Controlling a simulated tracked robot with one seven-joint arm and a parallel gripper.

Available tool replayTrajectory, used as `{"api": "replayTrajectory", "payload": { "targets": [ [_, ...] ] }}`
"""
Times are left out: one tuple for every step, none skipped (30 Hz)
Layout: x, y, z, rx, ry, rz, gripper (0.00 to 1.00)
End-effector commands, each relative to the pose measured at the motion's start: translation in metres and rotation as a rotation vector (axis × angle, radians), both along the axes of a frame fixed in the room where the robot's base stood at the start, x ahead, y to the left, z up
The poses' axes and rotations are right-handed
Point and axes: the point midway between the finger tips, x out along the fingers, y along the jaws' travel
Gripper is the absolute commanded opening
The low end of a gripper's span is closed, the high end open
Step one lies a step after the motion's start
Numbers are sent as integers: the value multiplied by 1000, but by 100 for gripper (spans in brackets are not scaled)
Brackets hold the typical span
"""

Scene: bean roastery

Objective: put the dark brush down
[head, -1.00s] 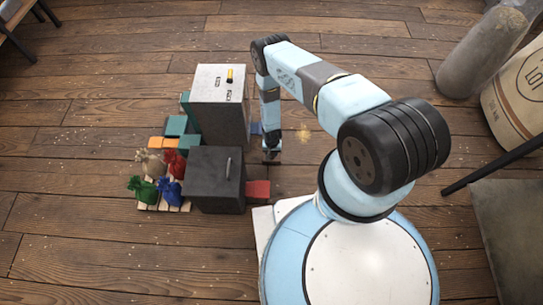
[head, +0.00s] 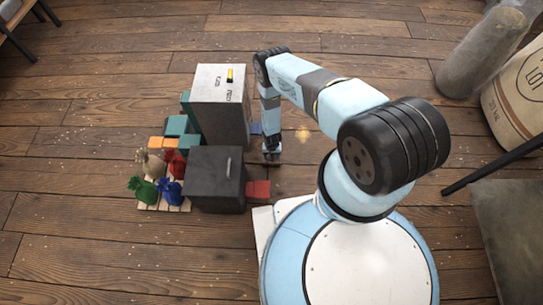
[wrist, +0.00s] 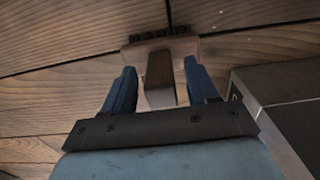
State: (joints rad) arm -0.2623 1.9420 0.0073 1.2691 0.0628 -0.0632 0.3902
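The brush (wrist: 160,75), with dark bristles and a brown block and handle, shows in the wrist view between my fingers. Its bristles point away from my gripper, at the floor planks. My gripper (wrist: 160,72) is open, with its two blue fingers on either side of the handle and a visible gap at each side. In the head view my gripper (head: 271,156) is low by the floor, right of the dark grey box. The brush is too small to make out clearly there.
A dark grey box (head: 215,180) and a tall pale cabinet (head: 222,100) stand just left of my gripper. A red block (head: 258,190) is close below it. Coloured sacks sit on a small pallet (head: 147,206).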

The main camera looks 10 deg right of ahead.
Motion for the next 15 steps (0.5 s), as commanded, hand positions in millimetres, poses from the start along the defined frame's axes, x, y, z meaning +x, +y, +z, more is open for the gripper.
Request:
{"api": "replayTrajectory", "payload": {
  "targets": [
    [0,0,0,0,0,0,62],
    [0,0,0,0,0,0,62],
    [0,0,0,0,0,0,62],
    [0,0,0,0,0,0,62],
    [0,0,0,0,0,0,62],
    [0,0,0,0,0,0,62],
    [0,0,0,0,0,0,62],
    [0,0,1,0,0,0,62],
    [0,0,2,0,0,0,62],
    [0,0,3,0,0,0,62],
    [1,0,5,0,-1,0,62],
    [1,0,8,1,-1,0,62],
    [1,0,11,1,-1,0,62],
    [1,0,14,0,0,0,62],
    [1,0,19,0,0,-1,62]
  ]
}}
